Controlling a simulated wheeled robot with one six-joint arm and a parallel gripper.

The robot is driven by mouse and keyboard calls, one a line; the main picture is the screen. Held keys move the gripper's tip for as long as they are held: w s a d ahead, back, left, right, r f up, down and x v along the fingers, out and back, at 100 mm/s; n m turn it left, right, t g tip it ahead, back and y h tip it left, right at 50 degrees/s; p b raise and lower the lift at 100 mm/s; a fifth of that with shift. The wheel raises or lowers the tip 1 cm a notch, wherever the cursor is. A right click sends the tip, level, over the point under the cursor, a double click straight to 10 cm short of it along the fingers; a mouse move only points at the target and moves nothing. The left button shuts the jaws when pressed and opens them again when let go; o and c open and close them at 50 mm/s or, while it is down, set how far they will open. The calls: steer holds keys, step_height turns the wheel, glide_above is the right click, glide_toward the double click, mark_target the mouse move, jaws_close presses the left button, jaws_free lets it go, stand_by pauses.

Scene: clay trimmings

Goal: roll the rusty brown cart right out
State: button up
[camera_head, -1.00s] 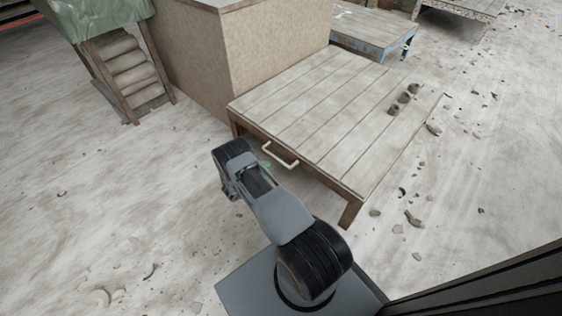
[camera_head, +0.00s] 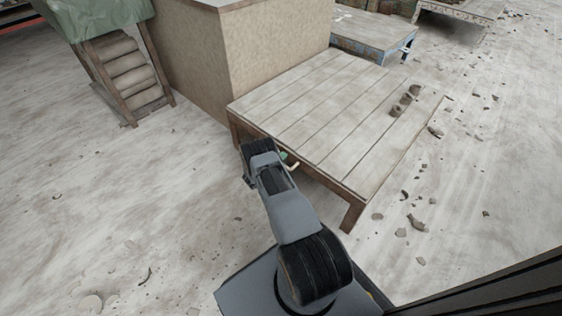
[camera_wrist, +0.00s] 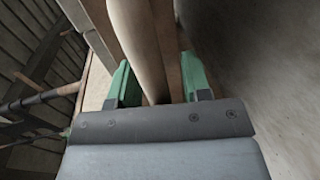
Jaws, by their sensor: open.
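The rusty brown cart (camera_head: 330,120) is low, with a pale plank top and a brown metal frame. It stands against a tan block. Its pale handle (camera_head: 294,163) is on the near side, mostly hidden behind my arm in the head view. In the wrist view the handle (camera_wrist: 140,45) runs between the green fingers of my gripper (camera_wrist: 157,85), beside the brown frame rail (camera_wrist: 167,40). The fingers are open, one on each side, with gaps visible. In the head view only a bit of green fingertip shows beside the handle.
A blue-framed cart (camera_head: 372,35) stands farther back. A rack of rolls (camera_head: 125,70) is at upper left. Floor near the cart is open, with scattered clay bits.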

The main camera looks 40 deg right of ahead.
jaws_close()
stand_by(0.3)
steer(key=shift+s+a, duration=0.1)
